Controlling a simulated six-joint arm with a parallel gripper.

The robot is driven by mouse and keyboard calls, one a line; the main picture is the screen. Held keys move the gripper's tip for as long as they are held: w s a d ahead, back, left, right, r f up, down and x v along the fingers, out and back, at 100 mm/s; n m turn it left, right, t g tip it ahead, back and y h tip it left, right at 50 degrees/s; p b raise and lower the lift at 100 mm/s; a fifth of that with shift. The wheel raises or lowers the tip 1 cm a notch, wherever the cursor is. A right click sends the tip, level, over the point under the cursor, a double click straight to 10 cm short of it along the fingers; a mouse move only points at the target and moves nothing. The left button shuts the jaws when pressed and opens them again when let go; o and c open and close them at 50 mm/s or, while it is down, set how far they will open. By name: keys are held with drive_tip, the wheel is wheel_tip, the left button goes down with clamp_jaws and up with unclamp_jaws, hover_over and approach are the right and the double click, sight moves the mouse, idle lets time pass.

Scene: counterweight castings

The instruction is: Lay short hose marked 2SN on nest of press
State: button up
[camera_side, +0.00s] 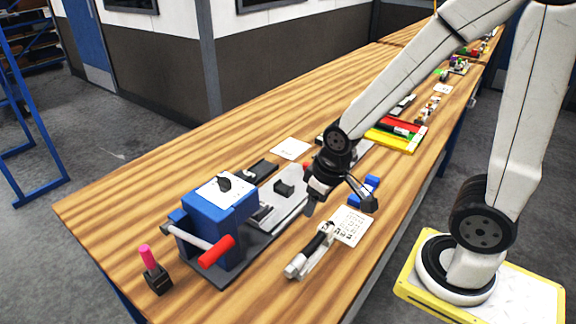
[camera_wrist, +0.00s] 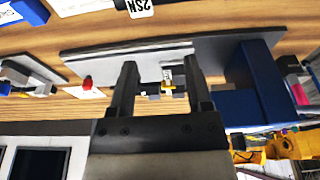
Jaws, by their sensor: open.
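The short hose (camera_side: 317,241) is black with pale metal ends and lies on the bench in front of the press. In the wrist view its white tag (camera_wrist: 140,9) reads 2SN at the top edge, where most of the hose is cut off. The blue press (camera_side: 217,218) has a red-gripped lever and stands on a grey base plate (camera_wrist: 90,63). Its nest is hard to make out. My gripper (camera_side: 312,203) is above the bench between hose and plate. In the wrist view its two fingers (camera_wrist: 159,78) are apart with nothing held.
A black stand with a pink top (camera_side: 148,257) is at the near left corner. Red and yellow trays (camera_side: 398,133) lie farther along. The left bench side is clear.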

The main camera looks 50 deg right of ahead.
sight(308, 249)
drive_tip(key=shift+o, duration=0.4)
drive_tip(key=m, duration=0.3)
drive_tip(key=shift+s+f+m+g+y, duration=0.3)
drive_tip(key=shift+s+m+g, duration=0.1)
drive_tip(key=m, duration=0.2)
drive_tip(key=m+y, duration=0.1)
drive_tip(key=m, duration=0.1)
drive_tip(key=shift+s+a+f+g, duration=0.2)
drive_tip(key=shift+s+f+g, duration=0.05)
drive_tip(key=shift+s+g, duration=0.15)
drive_tip(key=m, duration=0.3)
drive_tip(key=m+y, duration=0.1)
drive_tip(key=shift+s+a+f+m+g, duration=0.1)
drive_tip(key=shift+s+a+m+g, duration=0.1)
drive_tip(key=shift+a+m+g, duration=0.2)
drive_tip(key=m+y, duration=0.1)
drive_tip(key=m, duration=0.1)
drive_tip(key=a+m+y, duration=0.1)
drive_tip(key=m, duration=0.2)
drive_tip(key=shift+w+a, duration=0.1)
drive_tip(key=shift+a, duration=0.05)
drive_tip(key=shift+x, duration=1.15)
